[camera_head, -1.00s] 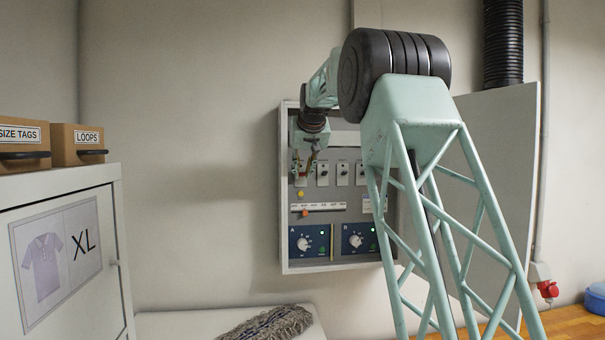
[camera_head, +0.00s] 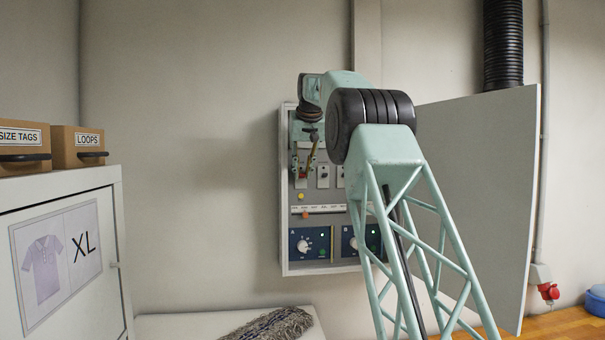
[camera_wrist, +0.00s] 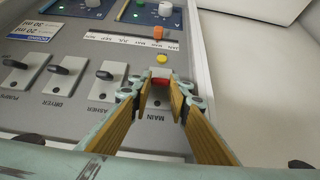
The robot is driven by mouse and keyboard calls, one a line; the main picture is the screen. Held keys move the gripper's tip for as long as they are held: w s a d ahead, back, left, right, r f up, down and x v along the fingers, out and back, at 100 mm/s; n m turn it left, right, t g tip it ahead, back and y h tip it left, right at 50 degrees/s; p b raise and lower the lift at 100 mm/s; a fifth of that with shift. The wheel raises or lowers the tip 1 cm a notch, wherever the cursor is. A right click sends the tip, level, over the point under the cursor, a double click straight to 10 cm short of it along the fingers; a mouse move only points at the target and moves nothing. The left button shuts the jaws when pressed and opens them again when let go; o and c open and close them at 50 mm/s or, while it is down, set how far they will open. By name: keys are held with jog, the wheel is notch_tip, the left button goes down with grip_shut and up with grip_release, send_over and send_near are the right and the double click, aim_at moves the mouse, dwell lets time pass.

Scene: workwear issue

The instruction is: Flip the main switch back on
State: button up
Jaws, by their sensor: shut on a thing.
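The main switch (camera_wrist: 158,102) is a pale plate marked MAIN with a red lever (camera_wrist: 160,73), on the grey wall panel. In the wrist view my gripper (camera_wrist: 160,82) has its fingertips on both sides of the red lever, shut on it. In the head view the switch (camera_head: 300,183) is at the panel's upper left, with my gripper (camera_head: 303,169) in front of it. The fingers hide part of the lever, and I cannot tell its exact setting.
Switches marked DRYER (camera_wrist: 62,74) and PUMPS (camera_wrist: 17,68) sit in the same row. A yellow button (camera_wrist: 162,58) and an orange knob (camera_wrist: 158,33) are close by. The open panel door (camera_head: 480,190) stands at the right. A white cabinet (camera_head: 112,250) stands at the left.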

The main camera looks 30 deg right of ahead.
dwell(0.5)
jog(key=o, duration=0.9)
jog(key=shift+r, duration=0.1)
jog(key=shift+v, duration=5.95)
jog(key=shift+w+r, duration=0.1)
jog(key=shift+w, duration=0.05)
